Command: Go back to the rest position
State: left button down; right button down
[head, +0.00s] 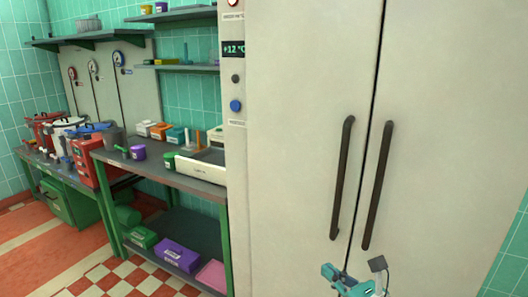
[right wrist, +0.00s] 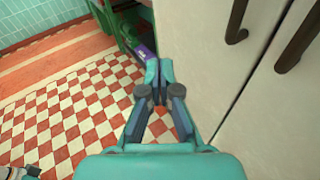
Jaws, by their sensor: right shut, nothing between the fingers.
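My right gripper (head: 331,271) is at the bottom of the head view, in front of the tall cream cabinet (head: 300,90), below its two dark handles. In the right wrist view its fingers (right wrist: 159,72) are together with nothing between them. The fingers point toward the shelf bench and the cabinet's lower edge. My left gripper is in neither view.
The cabinet doors are shut; the dark handles (head: 342,175) stick out above my right gripper. A green-legged bench (head: 150,172) with several boxes and pots stands to the left.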

jog(key=s+a+f+n+g+y+p, duration=0.1)
jog(key=s+a+f+n+g, duration=0.35)
jog(key=s+f+g, duration=0.35)
jog(key=s+a+f+n+g+y+p, duration=0.1)
jog(key=s+a+f+n+g, duration=0.3)
jog(key=s+f, duration=0.5)
jog(key=s+d+f+n+g+h+p, duration=0.25)
jog(key=s+f+n+g+h, duration=0.3)
jog(key=s+f+n, duration=0.8)
jog(key=w+d+f+n+t, duration=0.1)
jog(key=w+n+t, duration=0.2)
jog(key=w+n, duration=0.2)
jog(key=shift+w+d+f+n+t+b, duration=0.25)
jog(key=shift+w+f+n+t+b, duration=0.15)
jog(key=shift+n, duration=0.8)
